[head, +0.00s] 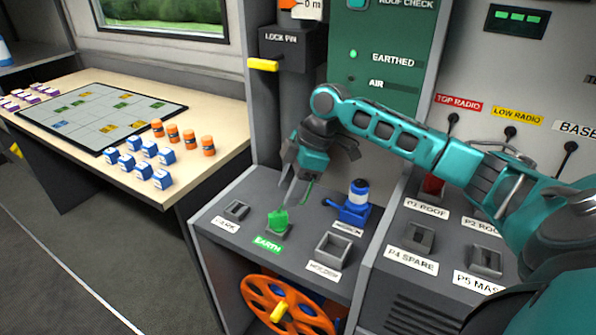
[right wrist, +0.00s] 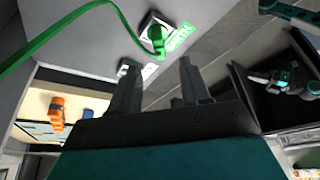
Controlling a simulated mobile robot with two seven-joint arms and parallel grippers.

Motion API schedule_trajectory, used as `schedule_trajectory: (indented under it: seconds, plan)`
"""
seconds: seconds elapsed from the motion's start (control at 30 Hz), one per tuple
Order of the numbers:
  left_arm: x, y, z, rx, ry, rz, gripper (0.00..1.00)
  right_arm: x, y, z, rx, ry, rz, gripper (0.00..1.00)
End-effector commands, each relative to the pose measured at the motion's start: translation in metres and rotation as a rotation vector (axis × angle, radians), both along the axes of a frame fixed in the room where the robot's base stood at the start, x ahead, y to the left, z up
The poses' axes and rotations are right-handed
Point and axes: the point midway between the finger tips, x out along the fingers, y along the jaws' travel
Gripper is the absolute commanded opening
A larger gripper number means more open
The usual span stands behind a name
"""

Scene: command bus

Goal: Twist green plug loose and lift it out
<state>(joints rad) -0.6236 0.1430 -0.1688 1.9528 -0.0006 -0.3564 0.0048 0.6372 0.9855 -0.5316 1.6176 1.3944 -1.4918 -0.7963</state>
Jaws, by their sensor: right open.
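The green plug (head: 278,220) sits in the socket above the green EARTH label (head: 268,244) on the low grey console. In the right wrist view the plug (right wrist: 156,36) shows in its square socket, with a thick green cable (right wrist: 62,30) looping away left. My right gripper (head: 297,188) is open just above the plug. Its two fingers (right wrist: 158,86) also show in the right wrist view, apart and empty, with the plug beyond their tips. My left gripper is outside the head view; a dark and teal part (right wrist: 288,82) at the right of the wrist view may be it, too small to judge.
An empty HOLDER socket (head: 333,248) and a PARK socket (head: 236,210) are nearby. An orange handwheel (head: 275,312) is below. A table (head: 222,135) with blue and orange pieces stands left.

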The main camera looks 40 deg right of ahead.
Motion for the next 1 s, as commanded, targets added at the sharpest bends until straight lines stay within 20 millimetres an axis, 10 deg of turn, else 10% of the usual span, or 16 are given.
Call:
schedule_trajectory:
  seconds: [0.4,0.87,1.0]
  plan:
    - [0.005,-0.006,0.0,-0.011,-0.008,-0.01,0.0,0.011,0.024,-0.066,0.001,0.002,-0.001,0.47]
    - [0.006,-0.007,0.0,-0.012,-0.01,-0.01,0.0,0.013,0.028,-0.075,-0.002,-0.001,-0.001,0.47]
    - [0.006,-0.007,0.0,-0.012,-0.01,-0.01,0.0,0.013,0.028,-0.075,-0.001,0.0,-0.001,0.33]
